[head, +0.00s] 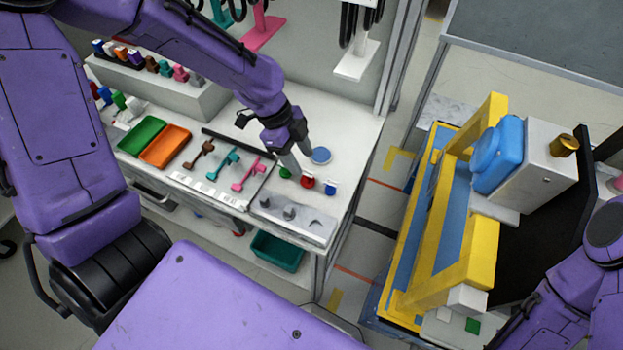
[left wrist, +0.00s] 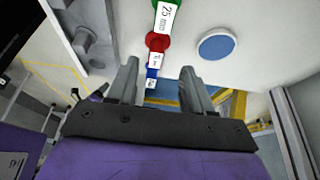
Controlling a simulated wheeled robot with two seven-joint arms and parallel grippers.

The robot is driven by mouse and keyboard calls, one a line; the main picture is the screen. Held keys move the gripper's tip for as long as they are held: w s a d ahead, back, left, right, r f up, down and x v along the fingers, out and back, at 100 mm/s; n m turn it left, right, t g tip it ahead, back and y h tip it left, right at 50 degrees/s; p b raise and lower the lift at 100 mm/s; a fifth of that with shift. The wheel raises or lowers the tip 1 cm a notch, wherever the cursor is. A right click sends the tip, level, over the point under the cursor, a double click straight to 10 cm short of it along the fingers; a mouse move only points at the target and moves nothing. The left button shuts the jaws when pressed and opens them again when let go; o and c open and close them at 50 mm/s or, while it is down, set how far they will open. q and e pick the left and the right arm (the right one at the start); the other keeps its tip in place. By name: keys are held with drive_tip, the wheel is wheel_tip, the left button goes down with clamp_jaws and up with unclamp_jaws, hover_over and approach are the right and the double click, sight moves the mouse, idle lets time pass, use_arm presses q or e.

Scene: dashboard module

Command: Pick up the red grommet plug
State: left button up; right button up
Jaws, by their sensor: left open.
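The red grommet plug (head: 308,182) stands on the white worktop in a short row, between a green plug (head: 285,173) and a blue plug (head: 330,189). My left gripper (head: 291,160) is just above and behind the row in the head view, its fingers pointing down. In the left wrist view the red plug (left wrist: 157,42) with its white label lies just beyond the fingertips. The open, empty left gripper (left wrist: 159,68) has the blue plug (left wrist: 152,73) showing between its fingers. The green plug (left wrist: 165,12) carries a "25 mm" label. My right gripper is out of view.
A blue disc (head: 320,155) lies behind the plugs. Orange (head: 166,146) and green (head: 141,136) bins stand farther left. The worktop's right edge is near.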

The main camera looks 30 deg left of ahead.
sight(307, 173)
use_arm(q)
drive_tip(key=x, duration=0.4)
drive_tip(key=shift+s+d+f, duration=0.1)
drive_tip(key=shift+s+f, duration=0.1)
drive_tip(key=shift+s, duration=0.15)
drive_tip(key=shift+w+d+f, duration=0.15)
drive_tip(key=shift+d+f, duration=0.05)
drive_tip(key=shift+f, duration=0.2)
drive_tip(key=shift+c, duration=0.9)
clamp_jaws()
drive_tip(key=shift+r, duration=0.15)
